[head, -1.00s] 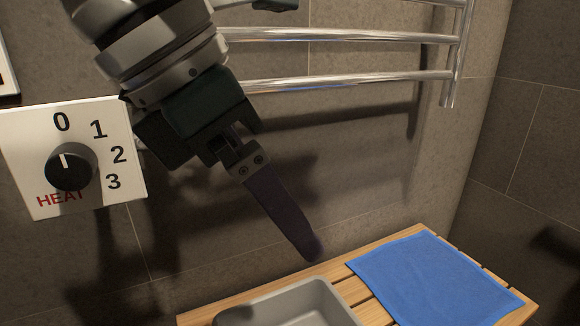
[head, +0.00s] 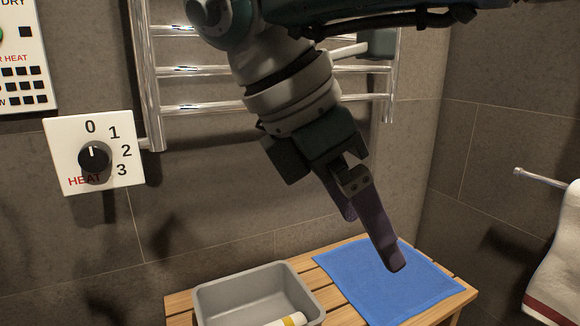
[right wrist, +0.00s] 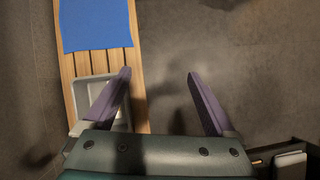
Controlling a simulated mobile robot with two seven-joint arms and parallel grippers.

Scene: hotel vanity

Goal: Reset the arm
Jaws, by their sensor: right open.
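My right gripper (head: 372,240) hangs in the middle of the head view with its two purple fingers pointing down. It is open and empty, in front of the blue cloth (head: 385,283) on the wooden slatted bench. In the right wrist view the fingers (right wrist: 159,75) are spread apart with nothing between them. The blue cloth (right wrist: 95,24) and the grey tray (right wrist: 84,97) lie to the left there, the tray partly behind the left finger. My left gripper is not in view.
The grey tray (head: 199,300) stands on the wooden bench (head: 180,304), with a white and yellow item (head: 290,320) inside. A heat dial (head: 93,157) and a chrome towel rail (head: 148,90) are on the wall behind. A white towel (head: 562,262) hangs at the right.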

